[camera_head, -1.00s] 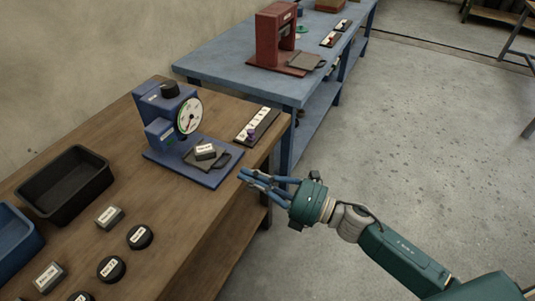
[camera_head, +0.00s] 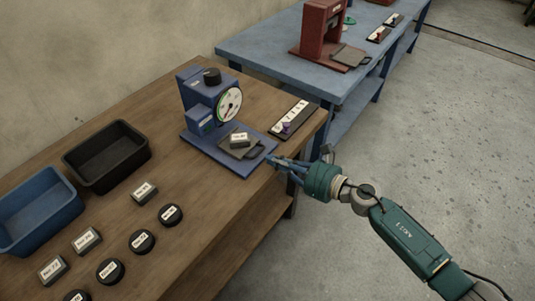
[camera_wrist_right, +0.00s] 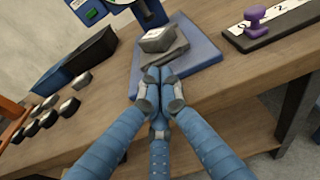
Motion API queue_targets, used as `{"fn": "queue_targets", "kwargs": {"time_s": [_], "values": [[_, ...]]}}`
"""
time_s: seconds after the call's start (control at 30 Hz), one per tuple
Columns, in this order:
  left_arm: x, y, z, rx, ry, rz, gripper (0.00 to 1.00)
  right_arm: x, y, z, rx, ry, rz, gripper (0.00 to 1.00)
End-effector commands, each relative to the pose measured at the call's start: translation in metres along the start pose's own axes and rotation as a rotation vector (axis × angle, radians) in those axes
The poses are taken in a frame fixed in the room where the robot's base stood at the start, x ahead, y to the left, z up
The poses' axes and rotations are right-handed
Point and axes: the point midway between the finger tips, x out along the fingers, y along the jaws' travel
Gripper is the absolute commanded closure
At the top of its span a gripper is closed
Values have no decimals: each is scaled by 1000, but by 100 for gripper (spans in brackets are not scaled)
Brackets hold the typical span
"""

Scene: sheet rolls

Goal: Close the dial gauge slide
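The blue dial gauge (camera_head: 205,104) stands on its blue base plate (camera_head: 198,150) on the wooden bench, its round white dial facing right. Its dark slide (camera_head: 241,149) is out in front of the column, with a small grey labelled block (camera_head: 239,139) on it. In the right wrist view, the slide (camera_wrist_right: 172,58) and block (camera_wrist_right: 158,40) lie just beyond my fingertips. My right gripper (camera_head: 270,161) is at the slide's handle end, at the bench edge. Its fingers (camera_wrist_right: 160,76) are together; I cannot tell whether they touch the handle. My left gripper is not in view.
A numbered strip with a purple peg (camera_head: 287,126) lies right of the gauge. Black (camera_head: 106,158) and blue (camera_head: 40,212) bins and several labelled blocks and round pieces (camera_head: 142,241) are on the left. A blue table (camera_head: 270,52) with a red press (camera_head: 320,32) stands behind.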

Motion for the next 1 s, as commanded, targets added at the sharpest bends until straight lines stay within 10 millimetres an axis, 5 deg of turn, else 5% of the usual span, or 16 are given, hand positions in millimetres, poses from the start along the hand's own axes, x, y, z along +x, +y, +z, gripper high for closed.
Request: {"fn": "queue_targets", "kwargs": {"time_s": [0.23, 0.67, 1.0], "values": [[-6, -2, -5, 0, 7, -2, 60, 27, 0, 1, 0, 0, 0, 100], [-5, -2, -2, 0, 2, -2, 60, 32, 0, -1, 0, 1, 0, 100], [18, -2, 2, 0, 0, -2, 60, 98, 0, 11, 0, -3, 1, 100]]}}
